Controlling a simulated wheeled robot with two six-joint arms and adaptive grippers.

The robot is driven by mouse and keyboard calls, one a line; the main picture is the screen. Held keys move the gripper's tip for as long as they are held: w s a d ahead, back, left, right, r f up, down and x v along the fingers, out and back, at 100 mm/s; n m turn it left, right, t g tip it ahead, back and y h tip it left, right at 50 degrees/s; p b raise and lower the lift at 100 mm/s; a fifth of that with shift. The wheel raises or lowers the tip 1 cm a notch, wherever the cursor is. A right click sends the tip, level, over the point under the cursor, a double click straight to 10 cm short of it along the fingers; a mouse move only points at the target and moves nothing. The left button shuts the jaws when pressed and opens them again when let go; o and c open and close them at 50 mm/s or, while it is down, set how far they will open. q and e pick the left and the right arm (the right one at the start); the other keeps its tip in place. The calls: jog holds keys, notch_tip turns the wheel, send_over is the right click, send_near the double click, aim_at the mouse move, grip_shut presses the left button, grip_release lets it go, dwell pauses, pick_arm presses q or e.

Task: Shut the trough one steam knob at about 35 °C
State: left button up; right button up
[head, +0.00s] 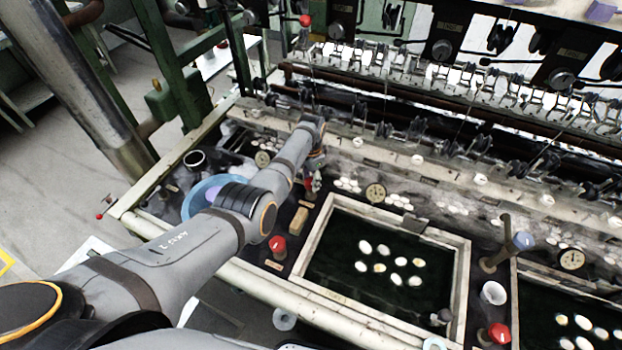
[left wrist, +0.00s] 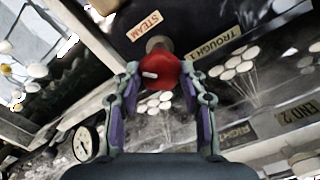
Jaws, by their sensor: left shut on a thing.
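The red steam knob (left wrist: 160,72) is in the middle of the left wrist view, beside labels reading STEAM (left wrist: 146,25) and TROUGH 1 (left wrist: 214,42). My left gripper (left wrist: 159,66) has one purple-padded finger on each side of the knob and is shut on it. In the head view my left gripper (head: 314,164) reaches down at the back of the basin, and a bit of red shows just below it. A round dial (left wrist: 86,141) shows in the left wrist view; its reading is too small to tell. My right gripper is in neither view.
A dark water basin (head: 345,268) with several white cocoons lies right of my arm. Other red knobs stand at its front left (head: 277,244) and front right (head: 498,333). A dial (head: 375,193) stands behind the basin. Reeling machinery (head: 440,95) spans the back.

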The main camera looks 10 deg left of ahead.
aim_at(311, 181)
pick_arm(q)
jog(key=o, duration=1.2)
jog(key=shift+c, duration=0.2)
jog(key=shift+r, duration=0.15)
notch_tip(311, 181, up, 12)
